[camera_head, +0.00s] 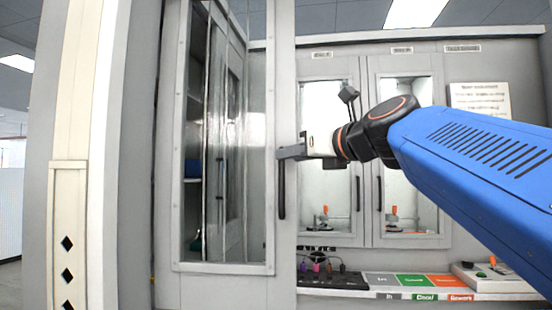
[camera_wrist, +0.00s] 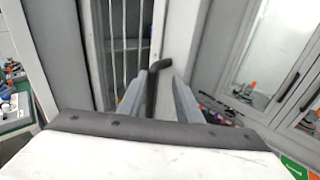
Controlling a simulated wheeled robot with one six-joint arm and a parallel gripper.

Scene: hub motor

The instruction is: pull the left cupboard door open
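The left cupboard door (camera_head: 224,268) is a tall grey frame with a glass pane at the left of the head view. It looks larger and nearer than the doors to its right; I cannot tell for sure how far it stands open. Its black vertical bar handle (camera_head: 281,195) is on its right side. My gripper (camera_head: 285,153) is at the handle's upper end. In the wrist view, the bent top of the handle (camera_wrist: 153,88) lies between my two fingers (camera_wrist: 166,78), close to the left one. A gap shows beside the right finger, so the gripper looks open around the handle.
Two closed glass doors (camera_head: 366,230) with dark handles stand to the right. Below them, a shelf (camera_head: 335,291) holds small tools and coloured label plates (camera_head: 411,280). A cream column (camera_head: 70,190) with black diamonds stands at the far left.

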